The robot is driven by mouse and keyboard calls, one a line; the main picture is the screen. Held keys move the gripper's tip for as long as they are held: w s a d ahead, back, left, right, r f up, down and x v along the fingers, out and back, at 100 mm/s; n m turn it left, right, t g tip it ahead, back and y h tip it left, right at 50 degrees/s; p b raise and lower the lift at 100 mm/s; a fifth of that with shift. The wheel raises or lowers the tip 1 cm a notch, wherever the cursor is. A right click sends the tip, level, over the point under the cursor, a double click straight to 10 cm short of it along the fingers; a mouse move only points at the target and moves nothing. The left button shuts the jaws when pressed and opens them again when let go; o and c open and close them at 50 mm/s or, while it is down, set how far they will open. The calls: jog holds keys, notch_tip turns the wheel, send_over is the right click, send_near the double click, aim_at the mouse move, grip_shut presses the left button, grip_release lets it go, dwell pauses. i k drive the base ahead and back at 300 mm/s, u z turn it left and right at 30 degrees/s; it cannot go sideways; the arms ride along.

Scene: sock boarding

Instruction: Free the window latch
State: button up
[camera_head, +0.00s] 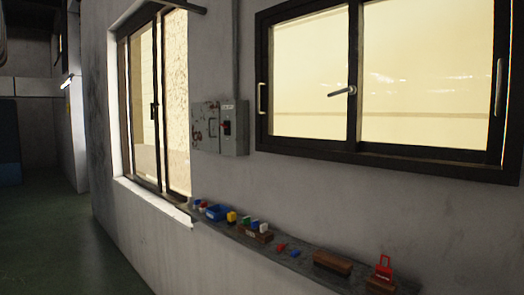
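A dark-framed sliding window (387,153) is on the right wall. Its latch (342,91), a light grey lever with a round end, sits on the middle upright and points down to the left. A pale pull handle (262,98) is on the left side of the frame and another pull handle (498,87) is on the right side. A second window (154,100) is further left, with a small dark catch (153,111) on its middle upright. My gripper is not in view.
A narrow ledge (290,262) runs below the windows. It holds a blue tray (217,212), several small coloured blocks, brown blocks (332,262) and a red item (384,267). Grey electrical boxes (220,127) stick out between the windows. The floor (50,240) at left is clear.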

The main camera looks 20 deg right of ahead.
aim_at(352, 90)
jog(key=z, duration=0.3)
jog(key=i, duration=0.45)
jog(key=u, duration=2)
